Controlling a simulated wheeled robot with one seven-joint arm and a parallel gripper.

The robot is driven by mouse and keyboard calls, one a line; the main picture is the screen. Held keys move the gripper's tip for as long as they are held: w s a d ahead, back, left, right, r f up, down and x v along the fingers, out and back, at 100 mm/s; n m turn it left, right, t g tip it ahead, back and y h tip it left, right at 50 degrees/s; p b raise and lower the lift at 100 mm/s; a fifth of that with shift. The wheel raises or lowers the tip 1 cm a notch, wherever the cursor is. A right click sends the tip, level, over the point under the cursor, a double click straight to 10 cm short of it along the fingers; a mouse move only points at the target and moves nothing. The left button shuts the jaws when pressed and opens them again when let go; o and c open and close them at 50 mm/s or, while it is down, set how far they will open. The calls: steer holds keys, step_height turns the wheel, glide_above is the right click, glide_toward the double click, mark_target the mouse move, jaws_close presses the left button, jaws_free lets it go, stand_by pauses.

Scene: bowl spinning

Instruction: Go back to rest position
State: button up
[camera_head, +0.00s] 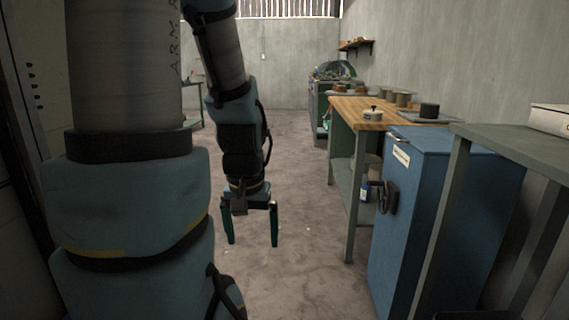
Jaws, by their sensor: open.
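My gripper (251,226) hangs at the end of my arm with its fingers pointing down. Its two dark green fingers are spread apart and nothing shows between them. It is over the open floor (300,255), left of the wooden-topped workbench (350,112) and apart from it. My arm's large links fill the left of the view and hide what stands behind them.
A blue cabinet (440,190) with a black handle stands at the right, beside a grey-green table (530,150). The workbench holds a small pale lidded pot (373,115), a dark cylinder (429,110) and several tins. The aisle floor is clear back to the far wall.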

step_height(320, 180, up, 22)
steer(key=p, duration=1.9)
steer(key=shift+p, duration=0.4)
steer(key=shift+r, duration=0.1)
